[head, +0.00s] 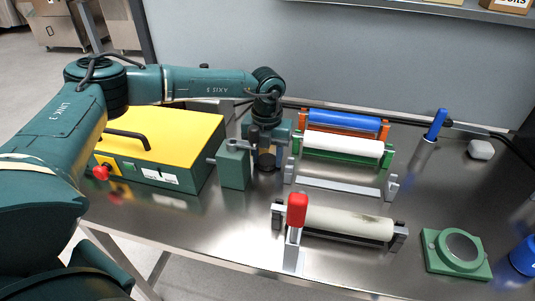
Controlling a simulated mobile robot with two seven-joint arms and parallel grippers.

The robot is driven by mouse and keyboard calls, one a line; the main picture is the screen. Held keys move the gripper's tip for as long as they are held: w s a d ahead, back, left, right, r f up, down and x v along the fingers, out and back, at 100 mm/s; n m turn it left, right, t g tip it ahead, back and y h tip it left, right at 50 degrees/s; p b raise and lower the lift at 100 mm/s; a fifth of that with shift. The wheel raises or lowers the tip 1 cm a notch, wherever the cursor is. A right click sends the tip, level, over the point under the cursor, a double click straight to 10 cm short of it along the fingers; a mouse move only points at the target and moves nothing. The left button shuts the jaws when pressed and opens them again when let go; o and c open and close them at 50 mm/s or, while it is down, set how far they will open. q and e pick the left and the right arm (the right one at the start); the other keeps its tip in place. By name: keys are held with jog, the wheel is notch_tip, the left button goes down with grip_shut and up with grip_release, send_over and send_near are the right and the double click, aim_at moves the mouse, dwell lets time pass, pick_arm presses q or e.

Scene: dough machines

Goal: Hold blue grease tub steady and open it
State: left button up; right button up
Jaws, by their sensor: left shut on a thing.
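A blue round tub (525,256) stands on the steel table at the far right, cut off by the picture edge. Its top and any lid are only partly in view. My left gripper (266,158) points down behind the green block at the table's middle, far to the left of the tub. It is shut on a small dark part, which the gripper mostly hides; I cannot tell exactly what it is. My right gripper is not in view.
A yellow-topped green machine (165,145) with a red knob stands at left. Rollers in blue (342,121), white (342,144) and cream (348,222) lie on stands. A red-handled lever (297,210) stands in front. A green framed disc (456,252) lies left of the tub.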

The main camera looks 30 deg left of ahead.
aim_at(268, 160)
pick_arm(q)
jog(key=shift+f, duration=0.1)
jog(key=o, duration=1.1)
notch_tip(268, 160, up, 12)
jog(key=shift+d+r+b, duration=0.1)
jog(key=shift+r+b, duration=0.05)
jog(key=shift+b, duration=0.2)
